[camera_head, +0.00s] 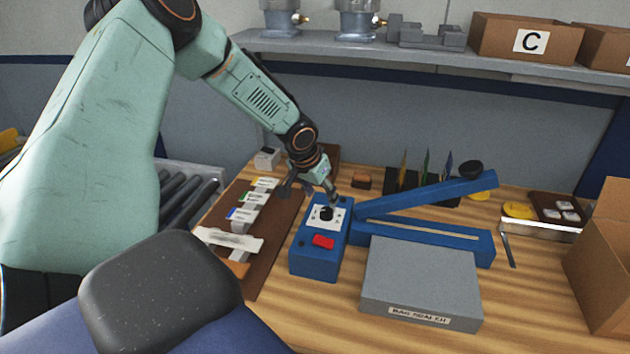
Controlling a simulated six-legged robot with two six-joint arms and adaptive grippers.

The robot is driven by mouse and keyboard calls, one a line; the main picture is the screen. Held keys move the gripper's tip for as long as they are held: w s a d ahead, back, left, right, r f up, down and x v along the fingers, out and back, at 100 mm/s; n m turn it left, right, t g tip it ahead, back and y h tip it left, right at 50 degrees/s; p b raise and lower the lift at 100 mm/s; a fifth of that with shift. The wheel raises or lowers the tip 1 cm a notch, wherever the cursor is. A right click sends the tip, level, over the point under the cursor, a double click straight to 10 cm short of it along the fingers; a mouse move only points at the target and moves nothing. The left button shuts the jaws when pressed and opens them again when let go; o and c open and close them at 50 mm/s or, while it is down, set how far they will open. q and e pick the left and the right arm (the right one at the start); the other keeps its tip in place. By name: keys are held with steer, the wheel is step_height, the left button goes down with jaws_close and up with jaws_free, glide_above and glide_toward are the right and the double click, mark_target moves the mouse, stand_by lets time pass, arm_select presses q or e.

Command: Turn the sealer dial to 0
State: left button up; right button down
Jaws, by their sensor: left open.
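The blue bag sealer (316,264) stands on the wooden table, with a raised blue lever arm (440,194) to its right. A black dial (326,213) sits on a white plate on top of its control box, above a red switch (323,242). The dial's pointer and numbers are too small to read. My left gripper (325,197) reaches down from the upper left, with its fingertips just above and behind the dial. It is open; I cannot tell whether a finger touches the dial. My right gripper is not in view.
A grey block labelled as bag sealer (420,280) lies in front of the lever base. A brown board with packets (270,215) lies left of the control box. An open cardboard box (605,260) stands at the right edge. A shelf (450,55) runs along the back.

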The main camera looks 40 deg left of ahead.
arm_select(q)
steer(key=v, duration=0.5)
steer(key=shift+r, duration=0.1)
stand_by(0.5)
